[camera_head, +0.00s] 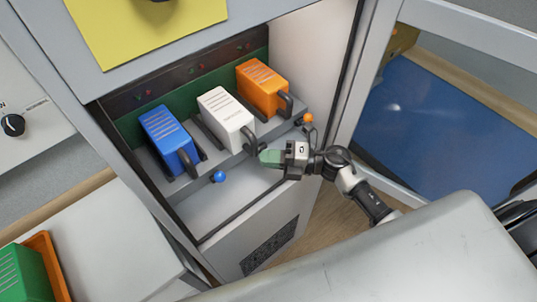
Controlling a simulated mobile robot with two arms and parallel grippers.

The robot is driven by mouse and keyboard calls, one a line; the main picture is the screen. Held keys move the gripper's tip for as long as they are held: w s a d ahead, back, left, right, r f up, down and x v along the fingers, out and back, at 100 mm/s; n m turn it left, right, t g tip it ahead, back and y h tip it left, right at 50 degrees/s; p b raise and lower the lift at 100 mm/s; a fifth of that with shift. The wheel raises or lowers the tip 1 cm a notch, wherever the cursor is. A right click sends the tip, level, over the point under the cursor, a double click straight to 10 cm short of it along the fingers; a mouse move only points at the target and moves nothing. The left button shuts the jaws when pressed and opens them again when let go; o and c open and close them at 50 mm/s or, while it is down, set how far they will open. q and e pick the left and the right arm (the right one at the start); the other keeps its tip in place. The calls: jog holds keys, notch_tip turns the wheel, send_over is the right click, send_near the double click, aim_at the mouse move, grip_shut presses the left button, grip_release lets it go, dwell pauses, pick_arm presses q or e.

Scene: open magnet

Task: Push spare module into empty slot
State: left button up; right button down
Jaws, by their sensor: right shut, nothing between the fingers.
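A white module (226,118) with a dark handle (250,140) sits in the middle of the open cabinet, between a blue module (168,140) and an orange module (262,87). All three stand on a grey ledge. My right gripper (268,158) is shut and empty, with its greenish fingertips at the white module's handle; I cannot tell whether they touch. The back of the white module's slot is hidden, so its depth of seating is unclear. No vacant slot shows clearly. A green module (22,272) is at the bottom left. My left gripper is not in view.
A blue ball knob (219,177) and an orange ball knob (307,118) stick out at the ledge front. The open cabinet door (450,130) is at the right. An orange tray (47,262) holds the green module. The cabinet floor before the ledge is clear.

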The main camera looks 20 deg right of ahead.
dwell(0.3)
jog(key=w, duration=0.1)
jog(key=w+a+b, duration=0.1)
jog(key=w, duration=0.1)
jog(key=shift+w+a, duration=0.1)
jog(key=shift+w, duration=0.05)
dwell(0.4)
